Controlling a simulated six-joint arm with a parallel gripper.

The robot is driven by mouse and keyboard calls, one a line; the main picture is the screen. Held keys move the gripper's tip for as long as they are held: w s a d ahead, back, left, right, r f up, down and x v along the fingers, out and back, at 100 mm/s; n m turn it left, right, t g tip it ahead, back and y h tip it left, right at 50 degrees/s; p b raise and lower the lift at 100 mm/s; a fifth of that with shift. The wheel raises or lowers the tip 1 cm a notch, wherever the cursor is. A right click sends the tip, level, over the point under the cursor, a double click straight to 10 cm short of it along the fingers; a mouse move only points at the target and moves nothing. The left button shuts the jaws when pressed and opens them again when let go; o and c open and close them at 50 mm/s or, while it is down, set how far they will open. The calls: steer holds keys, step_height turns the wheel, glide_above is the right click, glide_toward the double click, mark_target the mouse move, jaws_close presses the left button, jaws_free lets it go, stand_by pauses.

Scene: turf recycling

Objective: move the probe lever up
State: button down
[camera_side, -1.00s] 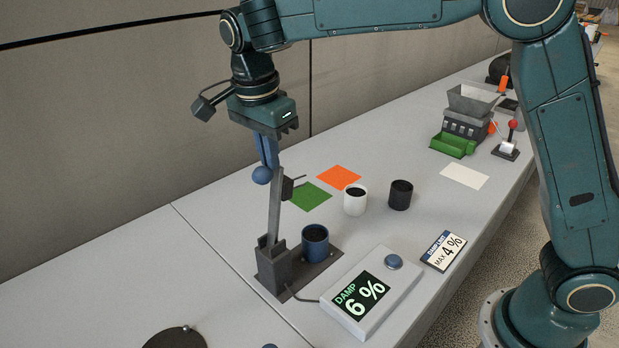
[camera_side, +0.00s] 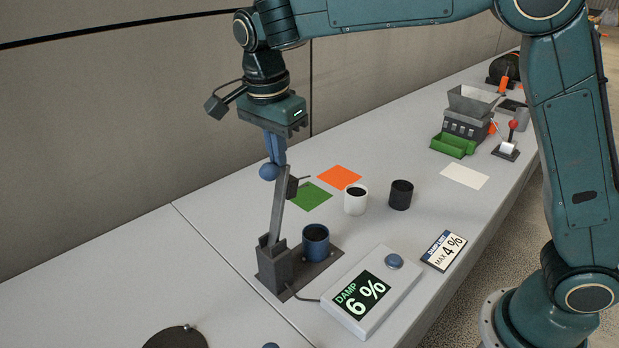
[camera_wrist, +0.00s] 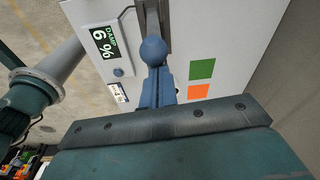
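The probe lever (camera_side: 281,205) is a grey bar rising from a dark stand (camera_side: 275,265), leaning slightly right at its top. Its blue ball knob (camera_side: 268,172) is at the upper end and also shows in the wrist view (camera_wrist: 153,51). A dark probe block (camera_side: 292,187) sits on the bar near the top. My gripper (camera_side: 277,160) points down with its blue fingers together, their tips beside the knob and seemingly touching it. In the wrist view the fingers (camera_wrist: 158,88) lie side by side, the ball at their tips. The exact contact is partly hidden.
A blue cup (camera_side: 316,239) stands on the stand's plate. The meter (camera_side: 368,298) reads DAMP 6 %; a card (camera_side: 443,251) reads MAX 4 %. White (camera_side: 355,203) and black (camera_side: 400,194) cups stand right of the green (camera_side: 310,196) and orange (camera_side: 339,177) squares.

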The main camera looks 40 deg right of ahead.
steer(key=d+f+y, duration=0.9)
steer(key=d+f, duration=1.1)
steer(key=v, duration=0.9)
steer(key=s+a+r+n+t+h, duration=0.1)
steer(key=s+a+r+n+h, duration=0.15)
steer(key=a+r, duration=0.2)
steer(key=s+a+r+n+h, duration=0.1)
steer(key=s+a+r+n, duration=0.2)
steer(key=r, duration=0.3)
steer(key=s+a+r+n+t+h, duration=0.2)
steer(key=s+n, duration=0.3)
steer(key=s, duration=0.4)
steer(key=s+a+r+n+t+h, duration=0.1)
steer(key=s+n, duration=0.4)
steer(key=s, duration=0.5)
steer(key=shift+s+a+r+t+h, duration=0.3)
steer(key=shift+a+r+t+h, duration=0.1)
steer(key=shift+r, duration=0.5)
stand_by(1.0)
